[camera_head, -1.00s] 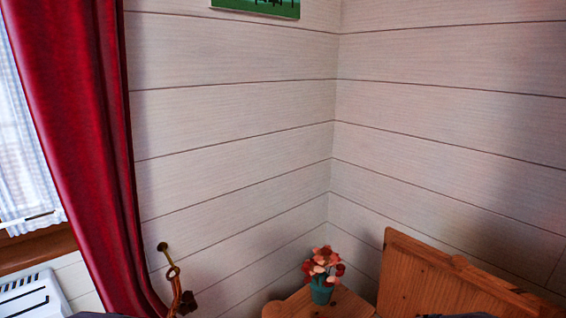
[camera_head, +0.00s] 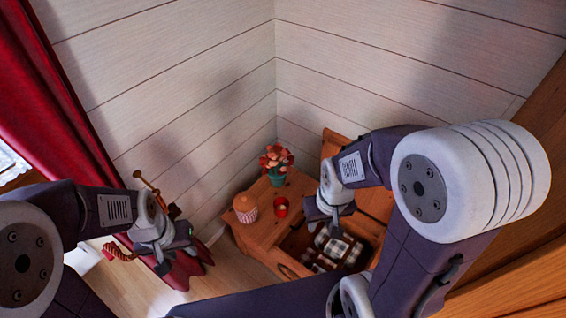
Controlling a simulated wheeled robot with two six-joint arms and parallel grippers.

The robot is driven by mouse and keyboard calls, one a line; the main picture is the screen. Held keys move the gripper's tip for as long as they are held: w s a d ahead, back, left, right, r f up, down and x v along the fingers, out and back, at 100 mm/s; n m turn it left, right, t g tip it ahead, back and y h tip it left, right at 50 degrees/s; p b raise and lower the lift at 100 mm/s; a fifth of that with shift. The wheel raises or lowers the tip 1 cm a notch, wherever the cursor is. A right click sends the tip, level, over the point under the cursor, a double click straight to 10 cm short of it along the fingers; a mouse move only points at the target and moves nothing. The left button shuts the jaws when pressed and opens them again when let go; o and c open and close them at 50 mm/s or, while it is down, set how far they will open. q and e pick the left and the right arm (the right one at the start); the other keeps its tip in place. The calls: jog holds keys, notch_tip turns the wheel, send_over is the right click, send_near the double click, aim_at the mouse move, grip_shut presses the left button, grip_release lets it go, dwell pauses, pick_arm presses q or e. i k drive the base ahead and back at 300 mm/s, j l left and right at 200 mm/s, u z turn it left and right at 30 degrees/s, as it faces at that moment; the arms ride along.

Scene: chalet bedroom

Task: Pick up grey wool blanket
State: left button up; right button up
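A dark-and-white checked cloth (camera_head: 342,247) lies in an open wooden compartment (camera_head: 290,262) at the lower middle. No plain grey blanket is clearly visible, and I cannot tell whether this cloth is the grey wool blanket. My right gripper (camera_head: 334,222) is above the compartment, near the cloth's upper left edge. It looks empty, but its finger opening is unclear. My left gripper (camera_head: 162,264) hangs at the left over the floor beside the red curtain, away from the cloth. Its fingers point down and their opening is unclear. My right arm covers part of the compartment's right and front.
A wooden top (camera_head: 262,222) beside the compartment holds potted flowers (camera_head: 277,163), a lidded jar (camera_head: 245,207) and a red candle cup (camera_head: 281,207). A red curtain (camera_head: 50,90) hangs left. Pale plank walls meet behind. Some floor (camera_head: 228,272) is clear.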

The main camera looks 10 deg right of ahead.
aim_at(348, 252)
jog(key=k+z, duration=0.1)
jog(key=z, duration=0.3)
jog(key=k+z, duration=0.1)
jog(key=z, duration=0.25)
jog(key=k+z, duration=0.1)
jog(key=z, duration=0.3)
